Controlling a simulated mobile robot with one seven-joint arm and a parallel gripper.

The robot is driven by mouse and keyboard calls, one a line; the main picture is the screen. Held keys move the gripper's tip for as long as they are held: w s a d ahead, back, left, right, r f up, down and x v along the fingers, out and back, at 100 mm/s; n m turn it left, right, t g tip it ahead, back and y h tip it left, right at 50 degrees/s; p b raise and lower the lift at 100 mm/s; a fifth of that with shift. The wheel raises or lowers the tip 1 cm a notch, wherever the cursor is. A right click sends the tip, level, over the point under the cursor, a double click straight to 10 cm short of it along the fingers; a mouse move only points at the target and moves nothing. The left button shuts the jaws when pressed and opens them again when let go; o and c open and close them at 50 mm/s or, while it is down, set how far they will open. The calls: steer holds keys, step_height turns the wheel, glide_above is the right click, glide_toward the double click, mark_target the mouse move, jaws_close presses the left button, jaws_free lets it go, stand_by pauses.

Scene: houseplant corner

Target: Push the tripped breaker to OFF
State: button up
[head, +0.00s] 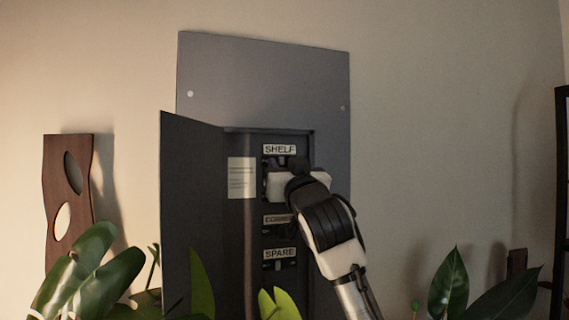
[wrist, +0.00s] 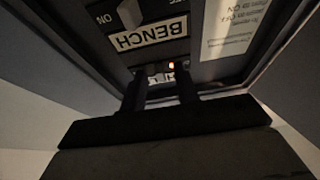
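The breaker panel (head: 235,220) is a dark box on the wall with its door open to the left. My gripper (head: 292,165) is at the breaker row just under the SHELF label (head: 279,149), covering most of that row. In the wrist view, which is upside down, my gripper (wrist: 161,84) has its two dark fingers apart. A small orange light (wrist: 171,66) glows just beyond and between them. The BENCH label (wrist: 152,33) and a grey breaker handle (wrist: 130,13) beside an ON mark show past it. The handle at my fingertips is hidden, and contact cannot be told.
The open door (head: 190,205) stands out at the panel's left. A printed notice (head: 241,177) is inside the box. A SPARE row (head: 279,254) is lower down. Plant leaves (head: 90,265) rise in front at lower left, with more leaves (head: 450,285) at lower right.

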jaws_close()
steer(key=shift+s+a+f+m+h+b, duration=0.1)
steer(key=shift+a+m+h+b, duration=0.15)
steer(key=shift+h+b, duration=0.3)
steer(key=shift+m+t+h, duration=0.35)
steer(key=shift+t+h, duration=0.05)
steer(key=shift+h, duration=0.25)
jaws_free()
